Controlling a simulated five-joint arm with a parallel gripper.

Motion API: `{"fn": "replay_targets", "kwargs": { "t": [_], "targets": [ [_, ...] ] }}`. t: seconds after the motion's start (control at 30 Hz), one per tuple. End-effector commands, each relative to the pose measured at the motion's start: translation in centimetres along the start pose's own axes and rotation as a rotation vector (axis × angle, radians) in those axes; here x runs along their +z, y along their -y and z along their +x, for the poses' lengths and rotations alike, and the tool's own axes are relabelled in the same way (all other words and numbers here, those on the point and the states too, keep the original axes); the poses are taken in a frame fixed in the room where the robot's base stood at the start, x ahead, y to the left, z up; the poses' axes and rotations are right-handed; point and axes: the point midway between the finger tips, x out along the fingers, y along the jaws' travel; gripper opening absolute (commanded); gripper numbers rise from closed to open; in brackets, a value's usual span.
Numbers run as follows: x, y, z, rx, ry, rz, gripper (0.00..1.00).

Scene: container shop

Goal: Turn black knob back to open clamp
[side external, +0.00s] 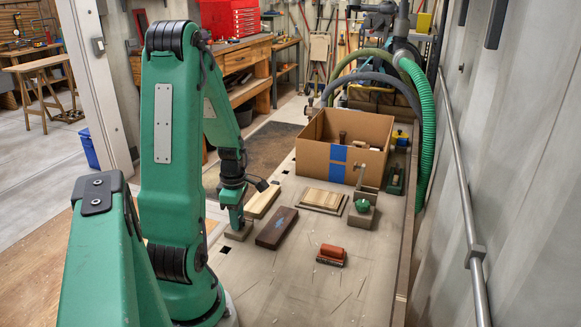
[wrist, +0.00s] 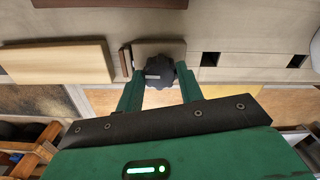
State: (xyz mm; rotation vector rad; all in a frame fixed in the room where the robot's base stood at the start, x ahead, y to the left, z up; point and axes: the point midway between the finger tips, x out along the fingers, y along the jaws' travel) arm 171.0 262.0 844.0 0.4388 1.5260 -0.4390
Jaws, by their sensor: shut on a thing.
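The black knob (wrist: 160,71) is lobed and dark, with a small pale mark at its left side. It sits at a pale grey-brown block (wrist: 172,48), which shows in the side external view as a small block (side external: 238,234) near the table's left edge. My gripper (wrist: 159,78) has its two green fingers on either side of the knob and is shut on it. In the side external view my gripper (side external: 236,222) points down at the block and hides the knob. A thin dark brown bar (wrist: 125,62) stands just left of the block in the wrist view; I cannot tell whether it belongs to the clamp.
A light wooden board (side external: 262,200) and a dark brown block (side external: 277,228) lie close to my gripper.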

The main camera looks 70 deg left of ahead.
Motion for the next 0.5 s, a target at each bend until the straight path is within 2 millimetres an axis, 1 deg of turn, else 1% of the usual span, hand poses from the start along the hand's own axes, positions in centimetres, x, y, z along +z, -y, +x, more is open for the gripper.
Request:
{"fn": "replay_targets", "kwargs": {
  "t": [0.1,0.13,0.2,0.23,0.5],
  "targets": [
    [-0.06,-0.04,-0.11,0.001,0.000,-0.001,0.14],
    [-0.06,-0.03,-0.11,0.001,0.000,-0.001,0.43],
    [-0.06,-0.03,-0.10,0.001,0.000,-0.001,0.56],
    [-0.05,-0.03,-0.09,0.001,0.000,0.000,0.59],
    [-0.02,-0.01,-0.05,0.000,0.000,0.001,0.59]
  ]
}}
